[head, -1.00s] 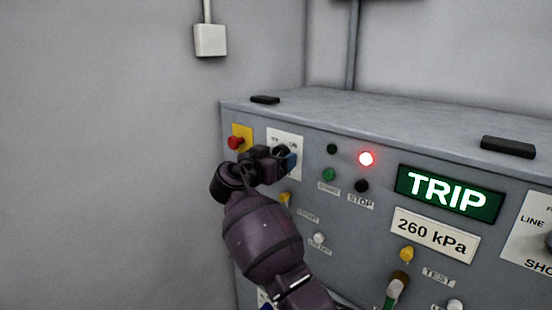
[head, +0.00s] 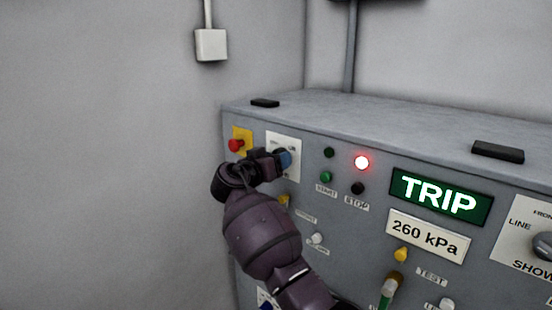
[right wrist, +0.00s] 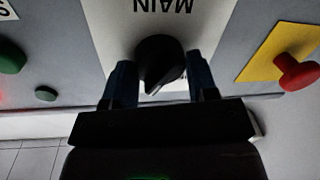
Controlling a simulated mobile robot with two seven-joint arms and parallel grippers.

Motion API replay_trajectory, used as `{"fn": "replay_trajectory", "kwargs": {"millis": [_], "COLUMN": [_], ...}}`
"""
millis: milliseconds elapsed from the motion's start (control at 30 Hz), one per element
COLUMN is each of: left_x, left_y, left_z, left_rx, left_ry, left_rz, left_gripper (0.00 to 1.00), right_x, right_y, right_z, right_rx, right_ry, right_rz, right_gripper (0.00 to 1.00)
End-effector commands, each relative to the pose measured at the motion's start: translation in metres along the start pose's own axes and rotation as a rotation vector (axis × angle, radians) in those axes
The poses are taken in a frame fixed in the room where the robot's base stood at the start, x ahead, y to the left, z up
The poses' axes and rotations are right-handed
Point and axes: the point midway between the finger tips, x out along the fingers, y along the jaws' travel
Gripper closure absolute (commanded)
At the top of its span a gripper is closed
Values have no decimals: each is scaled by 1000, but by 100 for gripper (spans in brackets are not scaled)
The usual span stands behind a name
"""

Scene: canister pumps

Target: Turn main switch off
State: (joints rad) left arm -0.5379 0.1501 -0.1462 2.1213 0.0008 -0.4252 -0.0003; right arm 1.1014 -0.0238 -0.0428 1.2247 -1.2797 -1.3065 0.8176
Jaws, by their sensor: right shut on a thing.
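The main switch is a black rotary knob (right wrist: 160,62) on a white plate (right wrist: 115,25) marked MAIN, seen in the right wrist view. In the head view the white plate (head: 284,142) is on the upper left of the grey panel, and the knob is hidden behind my gripper. My right gripper (head: 284,160) is at this plate; in the right wrist view its two blue fingers (right wrist: 160,82) stand on either side of the knob, shut on it. The knob's pointed end faces the gripper side in that view. My left gripper is not in view.
A red button (head: 236,145) on a yellow plate is close left of the switch. A red lamp (head: 361,163) is lit, a green sign (head: 440,196) reads TRIP, and a display (head: 428,236) reads 260 kPa. A black bar (head: 498,152) lies on the cabinet top.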

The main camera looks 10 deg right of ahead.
Motion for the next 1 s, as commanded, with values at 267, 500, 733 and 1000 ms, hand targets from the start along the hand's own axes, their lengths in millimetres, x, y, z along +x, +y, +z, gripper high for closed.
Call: {"fn": "replay_trajectory", "kwargs": {"millis": [267,500,733,1000], "left_x": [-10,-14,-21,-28], "left_y": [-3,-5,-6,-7], "left_z": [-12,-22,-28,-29], "left_rx": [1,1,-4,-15], "left_ry": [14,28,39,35], "left_rz": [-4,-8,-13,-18], "left_gripper": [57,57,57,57], "right_x": [-1,-1,0,0], "right_y": [2,2,1,0], "right_z": [-8,-8,-8,-8], "right_rx": [-258,-484,-702,-950], "right_ry": [-31,-62,-90,-123], "right_rz": [1,0,1,1], "right_gripper": [71,71,71,71]}}
